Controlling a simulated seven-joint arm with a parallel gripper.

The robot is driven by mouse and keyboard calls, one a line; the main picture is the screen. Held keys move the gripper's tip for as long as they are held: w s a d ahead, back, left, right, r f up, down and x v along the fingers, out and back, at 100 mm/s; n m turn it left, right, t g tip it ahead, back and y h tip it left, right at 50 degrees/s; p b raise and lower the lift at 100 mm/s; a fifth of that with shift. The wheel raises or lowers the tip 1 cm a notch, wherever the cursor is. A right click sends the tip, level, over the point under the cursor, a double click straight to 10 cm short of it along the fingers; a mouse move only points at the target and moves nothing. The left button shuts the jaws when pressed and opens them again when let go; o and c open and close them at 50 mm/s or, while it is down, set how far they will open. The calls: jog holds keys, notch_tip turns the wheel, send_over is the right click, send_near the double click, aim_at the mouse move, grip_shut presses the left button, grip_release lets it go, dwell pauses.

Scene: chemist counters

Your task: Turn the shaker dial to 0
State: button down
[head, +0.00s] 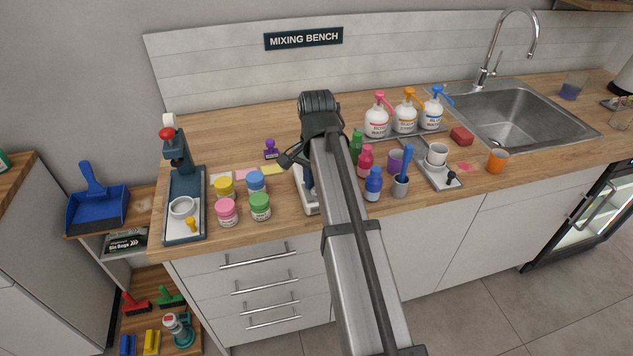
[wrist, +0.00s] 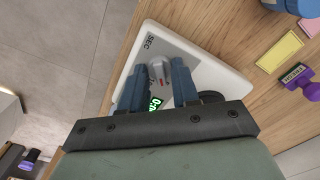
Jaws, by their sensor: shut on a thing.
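The shaker is a white unit (wrist: 205,68) with "SEC" lettering and a green lit display (wrist: 155,103), partly covered by my finger. Its grey dial (wrist: 158,72) has a red mark and sits between my two blue fingers. My gripper (wrist: 157,72) is shut on the dial from above. The display reads something like 0.0, but its digits are partly hidden. In the head view, a white edge of the unit (head: 311,208) shows beside my arm, which hides the dial and most of my gripper.
Yellow and pink notes and a purple stamp (head: 270,149) lie near the unit. Coloured jars (head: 227,213) stand to its left, bottles (head: 373,184) to its right. A press (head: 180,190) is at the far left; the sink (head: 520,115) is at the right.

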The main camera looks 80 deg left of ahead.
jog(key=n, duration=0.5)
jog(key=shift+n, duration=2.5)
jog(key=c, duration=0.8)
grip_release()
notch_tip(320, 180, up, 14)
jog(key=shift+f, duration=0.1)
